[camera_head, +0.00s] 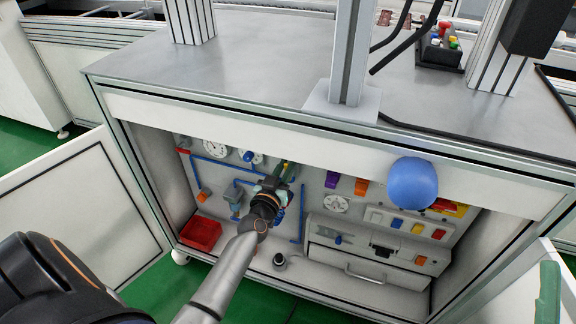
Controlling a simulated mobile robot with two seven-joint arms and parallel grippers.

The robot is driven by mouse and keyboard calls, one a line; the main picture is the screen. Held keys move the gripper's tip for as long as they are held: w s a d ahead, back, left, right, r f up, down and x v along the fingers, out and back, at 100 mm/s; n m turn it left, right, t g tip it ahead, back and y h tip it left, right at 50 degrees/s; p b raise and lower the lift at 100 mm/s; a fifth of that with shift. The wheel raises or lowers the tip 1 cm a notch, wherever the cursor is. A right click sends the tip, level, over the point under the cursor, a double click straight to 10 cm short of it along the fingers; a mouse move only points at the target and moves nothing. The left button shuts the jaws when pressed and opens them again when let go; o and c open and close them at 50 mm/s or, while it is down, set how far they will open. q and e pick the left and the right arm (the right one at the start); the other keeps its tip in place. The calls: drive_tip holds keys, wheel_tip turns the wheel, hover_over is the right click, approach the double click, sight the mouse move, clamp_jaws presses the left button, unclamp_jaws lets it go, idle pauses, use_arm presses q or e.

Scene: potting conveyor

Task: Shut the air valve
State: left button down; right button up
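An open cabinet under the bench holds a panel with blue air lines (210,160). My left arm reaches in from the lower left, and its gripper (276,184) is at the panel, right of the air lines. A narrow yellow-green part (286,172) shows just beyond the gripper; I cannot tell whether it is the air valve's handle or whether the gripper touches it. The gripper's own wrist hides its fingers and the fittings behind it. A small blue knob (248,156) is on the panel to the left. My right gripper is not in view.
Cabinet doors stand open at left (90,205) and right (510,295). A red bin (200,234) and a small dark cylinder (279,260) are on the cabinet floor. Coloured switches (397,223) are at right. A blue rounded object (413,184) hides part of the panel.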

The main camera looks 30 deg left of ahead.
use_arm(q)
drive_tip(key=s+a+f+n+b, duration=0.1)
drive_tip(key=a+f+n+b, duration=0.3)
drive_tip(key=n, duration=1.2)
drive_tip(key=shift+f+n+b, duration=0.3)
drive_tip(key=shift+f, duration=0.05)
drive_tip(key=shift+a, duration=0.1)
drive_tip(key=c, duration=0.8)
unclamp_jaws()
drive_tip(key=p+v, duration=0.2)
drive_tip(key=v, duration=1)
drive_tip(key=shift+s, duration=0.25)
